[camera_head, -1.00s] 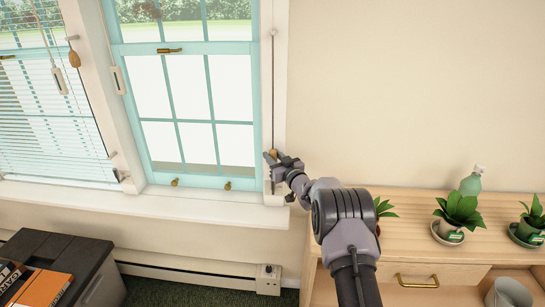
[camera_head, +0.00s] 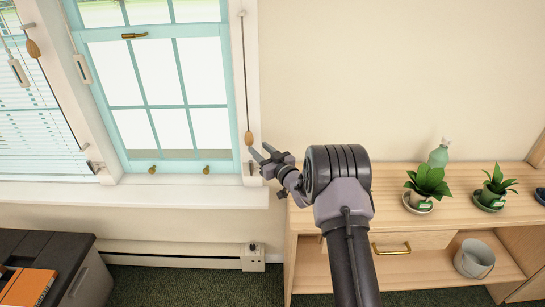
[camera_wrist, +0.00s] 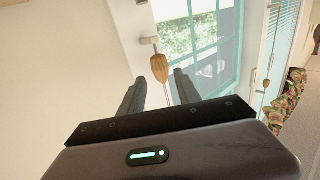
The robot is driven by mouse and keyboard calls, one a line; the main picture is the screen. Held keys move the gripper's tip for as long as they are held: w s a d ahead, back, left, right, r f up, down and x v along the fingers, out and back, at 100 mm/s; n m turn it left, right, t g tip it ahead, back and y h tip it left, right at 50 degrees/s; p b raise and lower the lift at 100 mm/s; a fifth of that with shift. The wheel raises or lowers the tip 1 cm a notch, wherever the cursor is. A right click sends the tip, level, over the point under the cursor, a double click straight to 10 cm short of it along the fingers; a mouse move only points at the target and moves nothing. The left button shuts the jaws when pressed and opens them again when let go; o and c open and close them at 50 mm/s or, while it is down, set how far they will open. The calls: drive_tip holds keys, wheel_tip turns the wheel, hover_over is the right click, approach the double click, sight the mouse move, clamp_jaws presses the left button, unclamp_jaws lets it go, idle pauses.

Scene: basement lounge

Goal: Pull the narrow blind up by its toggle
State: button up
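A wooden toggle (camera_head: 249,138) hangs low on a long straight cord at the right side of the teal-framed narrow window (camera_head: 160,75). No slats cover the visible panes of this window; its top is out of view. My gripper (camera_head: 262,151) is just right of and below the toggle, apart from it in the head view. In the wrist view my gripper (camera_wrist: 157,88) has its two fingers spread and nothing between them. The toggle (camera_wrist: 160,67) shows beyond the fingertips, hanging free, with a small peg (camera_wrist: 150,41) close to it.
A wide window at left has lowered slats (camera_head: 35,130) and its own wooden toggle (camera_head: 33,48), higher up. A wooden cabinet (camera_head: 330,218) with potted plants (camera_head: 428,183) stands at right. A dark box (camera_head: 90,275) stands at lower left.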

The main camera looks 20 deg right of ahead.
drive_tip(key=p+v, duration=0.1)
drive_tip(key=v, duration=0.8)
drive_tip(key=shift+p, duration=0.3)
drive_tip(key=shift+r, duration=0.1)
drive_tip(key=s+r+m+g+h, duration=0.2)
drive_tip(key=s+r+h, duration=0.1)
drive_tip(key=r, duration=0.5)
drive_tip(key=s+r+m+g+h, duration=0.2)
drive_tip(key=s+r+m+h, duration=0.1)
drive_tip(key=r, duration=0.5)
drive_tip(key=s+a+m+g+y, duration=0.1)
drive_tip(key=s+a, duration=0.3)
drive_tip(key=s, duration=0.8)
drive_tip(key=s+a+g+y, duration=0.1)
drive_tip(key=s+a+g, duration=0.3)
drive_tip(key=s, duration=0.8)
drive_tip(key=s+a+m+g+y, duration=0.1)
drive_tip(key=s+a, duration=0.4)
drive_tip(key=s, duration=0.7)
drive_tip(key=shift+s+a+m+g, duration=0.2)
drive_tip(key=shift+a+m+g, duration=0.15)
drive_tip(key=shift+g, duration=0.45)
